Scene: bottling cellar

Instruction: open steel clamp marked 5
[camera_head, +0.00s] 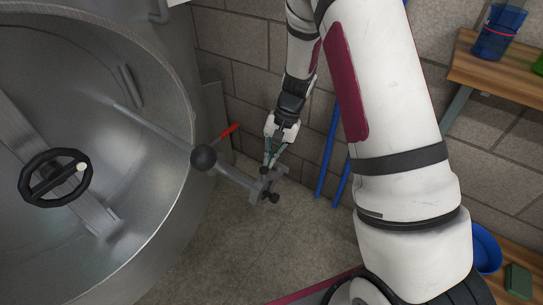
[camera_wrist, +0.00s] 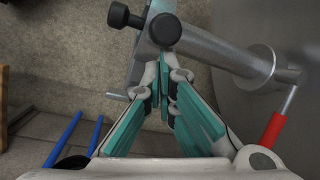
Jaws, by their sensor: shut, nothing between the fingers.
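A grey steel clamp (camera_head: 259,189) with dark knobs sits at the outer end of a metal bar by the tank. In the wrist view the steel body (camera_wrist: 150,50) shows at the top centre, with two black knobs (camera_wrist: 164,30) on it. No number 5 is readable. My gripper (camera_head: 268,165) is right at the clamp in the head view. In the wrist view the teal fingers of my gripper (camera_wrist: 164,85) are together and empty, with their tips close to the steel body; I cannot tell whether they touch it.
A large steel tank (camera_head: 150,45) fills the left, with a black handwheel (camera_head: 55,177). Blue poles (camera_head: 328,150) lean at the wall. A wooden shelf (camera_head: 490,70) is at right.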

